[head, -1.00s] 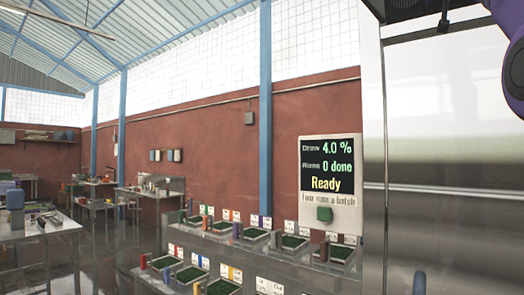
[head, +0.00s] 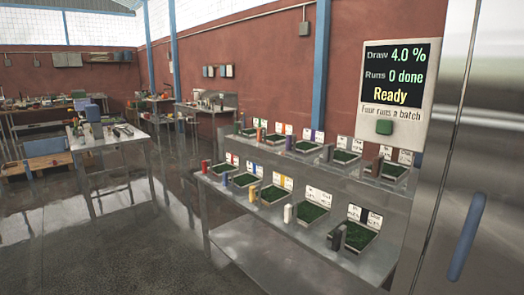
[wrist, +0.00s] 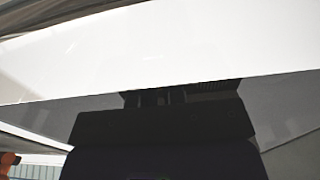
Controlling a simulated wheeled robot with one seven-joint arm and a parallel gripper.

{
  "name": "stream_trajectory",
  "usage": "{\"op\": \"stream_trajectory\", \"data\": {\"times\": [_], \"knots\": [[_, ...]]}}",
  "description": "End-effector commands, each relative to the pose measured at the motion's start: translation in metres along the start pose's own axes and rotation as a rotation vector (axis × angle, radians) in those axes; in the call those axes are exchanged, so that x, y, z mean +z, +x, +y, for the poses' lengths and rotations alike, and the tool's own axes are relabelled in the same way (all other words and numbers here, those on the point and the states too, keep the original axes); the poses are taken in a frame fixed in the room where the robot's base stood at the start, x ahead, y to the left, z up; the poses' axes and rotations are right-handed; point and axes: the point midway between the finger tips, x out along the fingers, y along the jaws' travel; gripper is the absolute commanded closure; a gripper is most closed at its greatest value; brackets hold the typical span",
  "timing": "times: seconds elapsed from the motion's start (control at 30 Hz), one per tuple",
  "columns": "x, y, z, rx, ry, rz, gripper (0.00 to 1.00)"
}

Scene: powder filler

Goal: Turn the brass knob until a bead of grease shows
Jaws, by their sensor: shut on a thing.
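The brass knob and any bead of grease do not show in either view. My gripper (wrist: 162,98) shows in the wrist view as a dark body with short fingers at its upper edge. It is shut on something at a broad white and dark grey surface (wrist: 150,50). I cannot tell what the held thing is, and the fingertips are mostly hidden in shadow. My gripper is not in the head view.
A two-level steel bench (head: 228,206) holds several green-filled trays with coloured blocks and cards. A wall display (head: 395,95) reads Draw 4.0 %, Runs 0 done, Ready. A steel cabinet with a blue handle (head: 466,238) stands at right.

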Motion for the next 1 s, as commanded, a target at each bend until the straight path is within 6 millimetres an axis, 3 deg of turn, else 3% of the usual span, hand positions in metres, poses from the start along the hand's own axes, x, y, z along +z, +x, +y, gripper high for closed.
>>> {"op": "stream_trajectory", "data": {"times": [0.03,0.33,0.8,1.0], "knots": [[0.009,0.009,-0.004,-0.006,-0.003,-0.015,1.00],[0.015,0.006,-0.006,-0.005,-0.002,-0.018,1.00],[0.010,-0.045,-0.004,-0.002,-0.001,-0.009,1.00],[0.010,-0.056,-0.003,-0.001,-0.001,-0.008,1.00]]}}
